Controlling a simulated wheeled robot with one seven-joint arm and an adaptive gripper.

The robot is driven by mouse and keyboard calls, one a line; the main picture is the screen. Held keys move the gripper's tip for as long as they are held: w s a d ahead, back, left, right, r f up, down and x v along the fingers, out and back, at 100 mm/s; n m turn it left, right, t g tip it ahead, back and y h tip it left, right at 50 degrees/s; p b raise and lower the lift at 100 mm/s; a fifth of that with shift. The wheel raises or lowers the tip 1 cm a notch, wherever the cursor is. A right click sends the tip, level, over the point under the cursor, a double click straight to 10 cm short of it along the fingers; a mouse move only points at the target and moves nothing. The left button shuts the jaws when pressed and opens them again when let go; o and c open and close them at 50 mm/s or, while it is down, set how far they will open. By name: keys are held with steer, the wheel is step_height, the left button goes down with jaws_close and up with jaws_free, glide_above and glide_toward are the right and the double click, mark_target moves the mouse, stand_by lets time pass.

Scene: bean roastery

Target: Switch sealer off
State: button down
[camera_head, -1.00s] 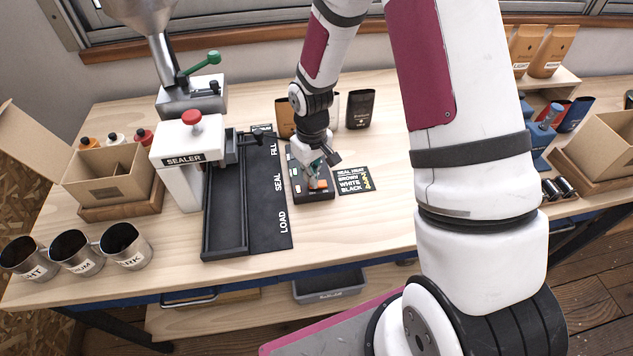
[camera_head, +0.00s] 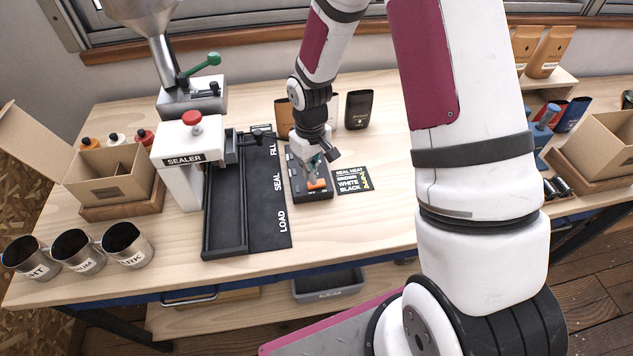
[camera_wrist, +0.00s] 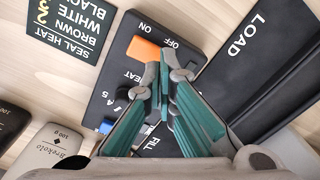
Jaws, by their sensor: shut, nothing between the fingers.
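The sealer (camera_head: 182,155) is a white press with a red knob at the left of the bench. A black control box (camera_head: 313,194) lies right of the black LOAD–SEAL–FILL mat; it also shows in the wrist view (camera_wrist: 112,72). On it is an orange switch (camera_wrist: 143,49), with ON and OFF printed beside it. The orange switch shows in the head view (camera_head: 318,184) too. My gripper (camera_wrist: 164,72) is shut and empty, its tips over the box just beside the orange switch. I cannot tell whether they touch it. The fingers hide part of the panel.
A black sign (camera_head: 353,180) about seal heat lies right of the box. Dark pouches (camera_head: 359,110) stand behind. Metal cups (camera_head: 126,245) and a cardboard box (camera_head: 105,173) are at the left. The bench front is clear right of the mat.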

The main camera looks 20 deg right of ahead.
steer(key=shift+r+p, duration=0.75)
steer(key=shift+r, duration=1.65)
steer(key=shift+r, duration=0.1)
step_height(320, 180, up, 10)
steer(key=t, duration=0.1)
glide_above(316, 190)
steer(key=s+r+m+t, duration=0.2)
steer(key=s+r, duration=0.4)
steer(key=r, duration=0.5)
steer(key=s+r+m+t, duration=0.1)
steer(key=s+r, duration=0.3)
steer(key=s, duration=0.3)
steer(key=s+r+t+b, duration=0.1)
steer(key=s+r, duration=0.3)
steer(key=s, duration=0.4)
steer(key=shift+a+r+m+t, duration=0.25)
steer(key=shift+a+m+t, duration=0.05)
steer(key=shift+a+m, duration=0.1)
steer(key=shift+s+d, duration=0.1)
steer(key=shift+d, duration=0.05)
